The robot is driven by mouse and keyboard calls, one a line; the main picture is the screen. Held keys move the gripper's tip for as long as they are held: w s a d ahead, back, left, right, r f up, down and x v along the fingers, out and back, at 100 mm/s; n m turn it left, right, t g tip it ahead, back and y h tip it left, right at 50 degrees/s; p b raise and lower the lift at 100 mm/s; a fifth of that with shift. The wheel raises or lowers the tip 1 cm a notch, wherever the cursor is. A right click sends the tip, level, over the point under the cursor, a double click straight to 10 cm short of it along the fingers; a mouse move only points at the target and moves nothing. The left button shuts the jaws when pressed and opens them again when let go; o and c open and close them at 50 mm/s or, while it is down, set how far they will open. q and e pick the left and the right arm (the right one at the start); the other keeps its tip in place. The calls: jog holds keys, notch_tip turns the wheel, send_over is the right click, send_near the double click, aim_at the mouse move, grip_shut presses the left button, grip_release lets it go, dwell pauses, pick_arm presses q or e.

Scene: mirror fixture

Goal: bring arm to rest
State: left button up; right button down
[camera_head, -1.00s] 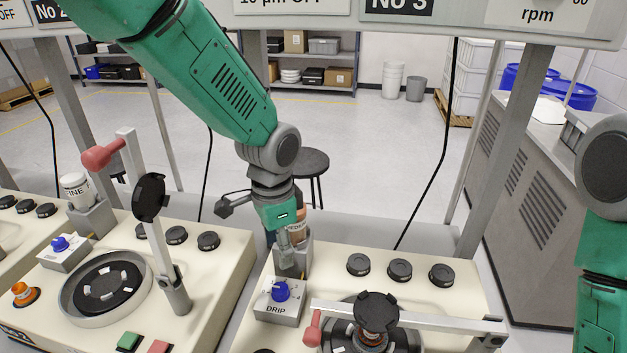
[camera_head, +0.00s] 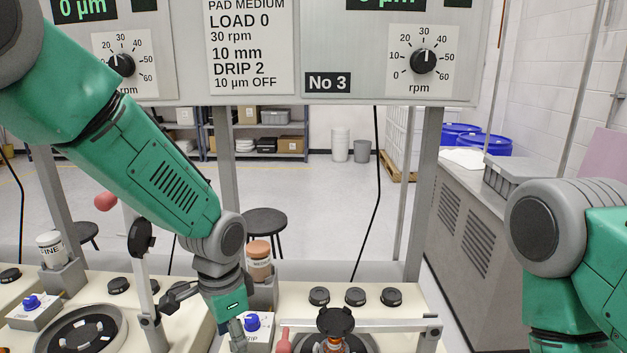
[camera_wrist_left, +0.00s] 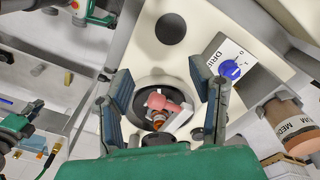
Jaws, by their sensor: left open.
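My left arm comes in from the left in the head view. Its gripper (camera_head: 238,335) hangs low beside the drip dial, and its fingertips are hard to make out there. In the left wrist view the gripper (camera_wrist_left: 165,100) is open, its two dark fingers wide apart with nothing between them. Beyond them lie a red knob (camera_wrist_left: 160,103) and a round dark plate.
The blue drip dial (camera_head: 252,322) is close to the left gripper. A grey bar (camera_head: 390,328) crosses the right station's plate. Another bottle (camera_head: 52,248) and an upright lever (camera_head: 145,262) stand left. A sign panel (camera_head: 250,50) hangs above. A grey cabinet (camera_head: 470,230) stands right.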

pick_arm(q)
jog(key=s+a+f, duration=0.1)
jog(key=f, duration=0.2)
jog(key=s+a+f+n, duration=0.1)
jog(key=s+f, duration=0.1)
jog(key=f, duration=0.1)
jog(key=s+a+f+n+h, duration=0.1)
jog(key=f, duration=0.2)
jog(key=shift+s+f, duration=0.2)
jog(key=s+a+f+n, duration=0.3)
jog(key=s+a+f, duration=0.1)
jog(key=s, duration=0.5)
jog(key=s+a+f+n+y, duration=0.1)
jog(key=s+a+f+n, duration=0.25)
jog(key=s, duration=0.55)
jog(key=s+a+f+n, duration=0.2)
jog(key=s+a+f, duration=0.3)
jog(key=s, duration=0.4)
jog(key=w+d+f+b, duration=0.1)
jog(key=w+f+b, duration=0.2)
jog(key=f+b, duration=1.2)
jog(key=shift+w+d+f+m+t+b, duration=0.2)
jog(key=shift+f+m+t+b, duration=0.15)
jog(key=shift+b, duration=0.3)
pick_arm(e)
notch_tip(320, 180, down, 16)
jog(key=shift+w+f, duration=0.2)
jog(key=shift+r, duration=0.1)
